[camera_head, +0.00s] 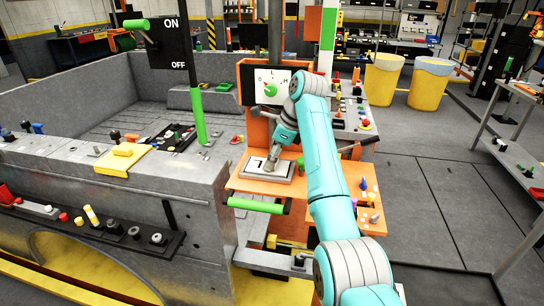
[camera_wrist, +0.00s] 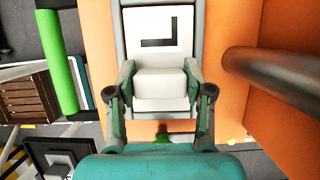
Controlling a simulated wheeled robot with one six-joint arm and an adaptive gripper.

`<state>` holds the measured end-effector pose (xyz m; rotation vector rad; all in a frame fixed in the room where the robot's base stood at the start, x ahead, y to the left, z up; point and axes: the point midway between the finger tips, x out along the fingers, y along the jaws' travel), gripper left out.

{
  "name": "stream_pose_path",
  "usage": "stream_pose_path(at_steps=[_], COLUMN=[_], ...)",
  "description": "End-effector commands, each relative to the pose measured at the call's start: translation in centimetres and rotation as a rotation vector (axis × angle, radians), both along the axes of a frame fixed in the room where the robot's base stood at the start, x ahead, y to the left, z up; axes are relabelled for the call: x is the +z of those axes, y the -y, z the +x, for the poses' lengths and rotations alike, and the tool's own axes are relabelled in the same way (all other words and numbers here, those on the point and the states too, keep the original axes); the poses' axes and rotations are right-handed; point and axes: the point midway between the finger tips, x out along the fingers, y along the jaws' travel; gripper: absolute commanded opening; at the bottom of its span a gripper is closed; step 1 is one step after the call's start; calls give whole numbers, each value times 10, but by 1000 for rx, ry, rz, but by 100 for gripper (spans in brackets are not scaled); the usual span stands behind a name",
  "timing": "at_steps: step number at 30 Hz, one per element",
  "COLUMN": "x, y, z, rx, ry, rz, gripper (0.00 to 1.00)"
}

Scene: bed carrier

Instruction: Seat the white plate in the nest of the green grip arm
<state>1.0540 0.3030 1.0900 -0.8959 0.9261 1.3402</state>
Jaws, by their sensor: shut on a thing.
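The white plate (camera_wrist: 155,28) has a black L-shaped mark and a raised white block (camera_wrist: 160,85). My gripper (camera_wrist: 160,78) is shut on this block, one finger on each side. A grey frame (camera_wrist: 119,25) borders the plate in the wrist view. In the head view the plate (camera_head: 257,165) is low over or on a grey holder (camera_head: 283,180) on the orange table, with my gripper (camera_head: 273,158) above it. I cannot tell whether the plate is fully down. A green grip bar (camera_head: 255,205) runs along the table's near edge; it also shows in the wrist view (camera_wrist: 58,65).
A dark post (camera_wrist: 270,68) stands close to my gripper's right in the wrist view. An orange panel with a white dial (camera_head: 270,86) rises behind the table. A green upright lever (camera_head: 198,115) stands at left. Small knobs (camera_head: 364,190) lie at right.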

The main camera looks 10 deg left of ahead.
Motion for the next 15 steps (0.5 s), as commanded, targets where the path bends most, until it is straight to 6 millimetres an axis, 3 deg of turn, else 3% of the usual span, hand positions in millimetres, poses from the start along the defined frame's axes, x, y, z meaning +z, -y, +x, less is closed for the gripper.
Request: stream_pose_path(at_steps=[15], x=[-10], y=[0], z=[0], rx=[1], ry=[1], rz=[1], gripper=[0])
